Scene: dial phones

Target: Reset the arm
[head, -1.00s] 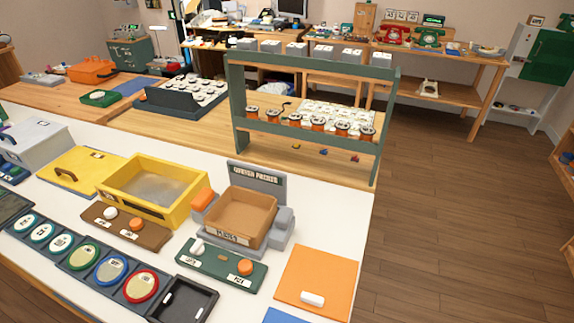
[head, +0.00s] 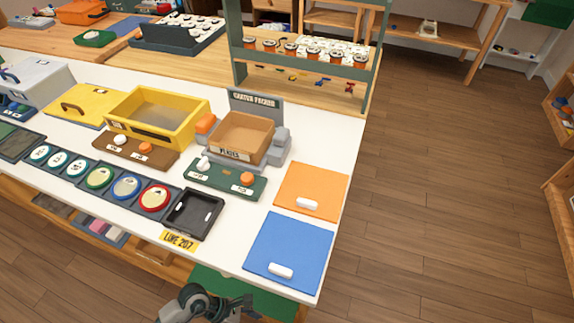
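My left gripper (head: 236,305) shows in part at the bottom edge of the head view, dark and partly cut off, in front of the white worktable (head: 60,150). It is below and apart from the table's front edge, and nothing is seen held in it. Its fingers are too small and cut off to tell open from shut. My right gripper is not in view.
The table bears a yellow bin (head: 190,122), a carton holder (head: 250,135), a green button panel (head: 215,180), a black tray (head: 208,200), an orange panel (head: 310,180) and a blue panel (head: 290,240). A green shelf rack (head: 233,45) stands behind. Floor (head: 440,210) at right is clear.

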